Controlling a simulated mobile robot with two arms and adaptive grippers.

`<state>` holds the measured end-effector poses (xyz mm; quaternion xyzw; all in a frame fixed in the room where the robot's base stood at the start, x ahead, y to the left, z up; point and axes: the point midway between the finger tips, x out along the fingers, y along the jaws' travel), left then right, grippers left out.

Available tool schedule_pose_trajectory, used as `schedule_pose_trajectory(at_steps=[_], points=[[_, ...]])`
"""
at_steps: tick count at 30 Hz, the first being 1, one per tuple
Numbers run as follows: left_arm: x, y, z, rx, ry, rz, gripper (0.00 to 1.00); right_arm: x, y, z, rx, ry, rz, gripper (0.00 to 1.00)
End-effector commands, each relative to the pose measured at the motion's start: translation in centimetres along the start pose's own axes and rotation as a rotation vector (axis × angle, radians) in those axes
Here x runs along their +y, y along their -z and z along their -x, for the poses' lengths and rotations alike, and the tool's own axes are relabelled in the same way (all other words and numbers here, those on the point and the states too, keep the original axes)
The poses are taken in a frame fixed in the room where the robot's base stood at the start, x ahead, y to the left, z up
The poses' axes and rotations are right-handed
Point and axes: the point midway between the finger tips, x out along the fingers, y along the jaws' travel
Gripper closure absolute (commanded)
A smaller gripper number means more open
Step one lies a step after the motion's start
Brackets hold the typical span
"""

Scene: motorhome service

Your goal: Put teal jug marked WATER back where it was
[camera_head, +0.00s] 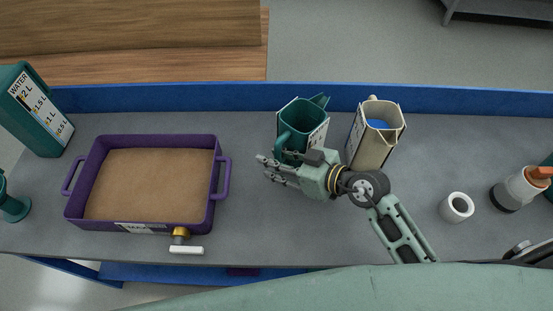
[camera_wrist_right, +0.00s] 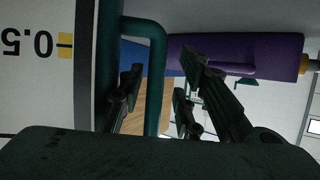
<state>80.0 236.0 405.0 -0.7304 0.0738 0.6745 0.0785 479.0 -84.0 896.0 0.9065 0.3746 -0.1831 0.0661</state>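A teal jug (camera_head: 308,115), open at the top, stands upright at the middle of the grey counter, with a white scale label on its right side. Its handle faces lower left. A taller teal container (camera_head: 38,112) at the far left bears a readable WATER scale; I cannot read that word on the middle jug. My right gripper (camera_head: 266,168) is at the near side of the middle jug, fingers pointing left. In the right wrist view the jug's handle (camera_wrist_right: 157,85) shows between its spread fingers, apparently not clamped. My left gripper is out of view.
A cream jug (camera_head: 373,140) with blue inside stands just right of the teal one. A purple tray (camera_head: 216,165) with a brown bottom fills the left counter. A white cup (camera_head: 457,207) stands right. A blue raised edge (camera_head: 210,98) runs along the back.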

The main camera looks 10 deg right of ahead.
Motion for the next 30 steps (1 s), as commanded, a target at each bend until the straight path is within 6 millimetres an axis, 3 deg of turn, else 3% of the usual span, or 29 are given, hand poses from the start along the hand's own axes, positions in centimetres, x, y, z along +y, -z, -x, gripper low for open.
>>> schedule_pose_trajectory(at_steps=[5, 18, 24, 30], points=[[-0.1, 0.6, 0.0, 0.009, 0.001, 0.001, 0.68, 0.1, 0.0, 1.4, 0.000, -0.001, 0.000, 0.68], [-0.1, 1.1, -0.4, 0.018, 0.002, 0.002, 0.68, 0.0, -0.1, 10.1, -0.002, 0.000, 0.000, 0.68], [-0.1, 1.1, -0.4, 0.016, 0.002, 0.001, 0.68, 0.0, 0.0, 11.8, 0.000, 0.000, 0.001, 0.68], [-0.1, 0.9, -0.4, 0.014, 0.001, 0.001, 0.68, 0.0, 0.1, 12.1, 0.001, 0.001, 0.001, 0.68]])
